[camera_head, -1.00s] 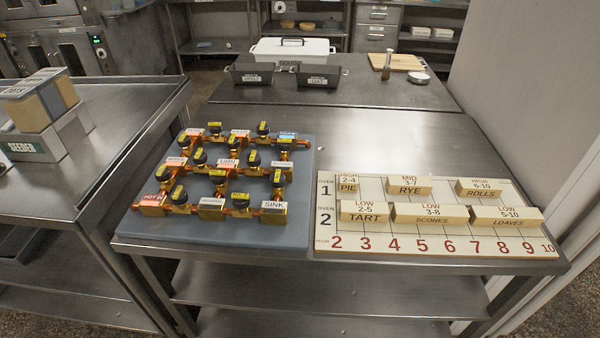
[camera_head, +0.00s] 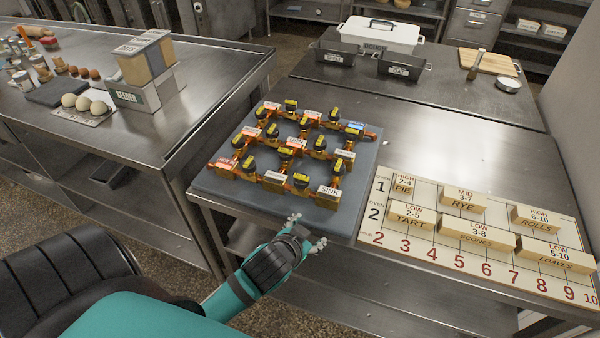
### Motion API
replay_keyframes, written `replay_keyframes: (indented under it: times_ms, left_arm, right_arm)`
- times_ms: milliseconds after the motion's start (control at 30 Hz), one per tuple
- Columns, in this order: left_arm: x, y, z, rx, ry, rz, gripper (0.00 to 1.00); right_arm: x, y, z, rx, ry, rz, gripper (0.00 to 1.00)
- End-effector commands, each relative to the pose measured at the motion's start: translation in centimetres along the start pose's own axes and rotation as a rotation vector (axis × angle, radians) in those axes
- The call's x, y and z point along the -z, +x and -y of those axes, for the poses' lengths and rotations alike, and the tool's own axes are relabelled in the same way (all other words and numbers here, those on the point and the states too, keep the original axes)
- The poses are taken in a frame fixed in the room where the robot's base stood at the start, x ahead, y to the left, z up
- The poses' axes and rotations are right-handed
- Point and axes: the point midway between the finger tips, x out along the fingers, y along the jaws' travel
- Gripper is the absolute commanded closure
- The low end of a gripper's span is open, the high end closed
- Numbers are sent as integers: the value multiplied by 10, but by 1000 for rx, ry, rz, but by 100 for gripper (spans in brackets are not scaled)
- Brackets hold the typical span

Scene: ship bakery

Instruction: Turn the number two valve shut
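A brass pipe manifold with several black-handled valves (camera_head: 285,154) lies on a blue-grey board (camera_head: 345,218) on the steel table. The valve handles carry yellow tags, too small for me to read, so I cannot tell which is number two. White labels sit among the pipes; the one at the near right reads SINK (camera_head: 329,191). My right gripper is not in view.
An oven chart board (camera_head: 398,243) with wooden label blocks lies right of the manifold. Dark tins (camera_head: 402,65) and a white lidded box (camera_head: 392,36) stand behind. On the left counter (camera_head: 130,140) are eggs (camera_head: 84,104) and a SEEDED-type labelled box (camera_head: 133,97).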

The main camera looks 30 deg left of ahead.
Motion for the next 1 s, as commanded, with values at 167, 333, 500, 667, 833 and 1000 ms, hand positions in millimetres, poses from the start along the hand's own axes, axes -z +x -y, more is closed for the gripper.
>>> replay_keyframes:
  times_ms: [167, 333, 500, 667, 833, 1000]
  left_arm:
    - [150, -16, 20, 38, 38, -529, 38]
    - [282, -91, -13, -144, 249, -1116, 38]
    - [306, -156, -83, -540, 717, -1405, 38]
    - [256, -139, -96, -875, 1259, -1160, 38]
    - [210, -87, -11, -943, 1610, -504, 38]
    - [196, -74, 90, -818, 1639, 35, 38]
  right_arm:
    - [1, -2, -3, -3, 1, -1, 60]
    - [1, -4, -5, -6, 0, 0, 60]
    - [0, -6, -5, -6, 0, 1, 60]
    - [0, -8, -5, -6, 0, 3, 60]
    - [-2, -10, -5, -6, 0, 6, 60]
    - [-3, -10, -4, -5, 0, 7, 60]
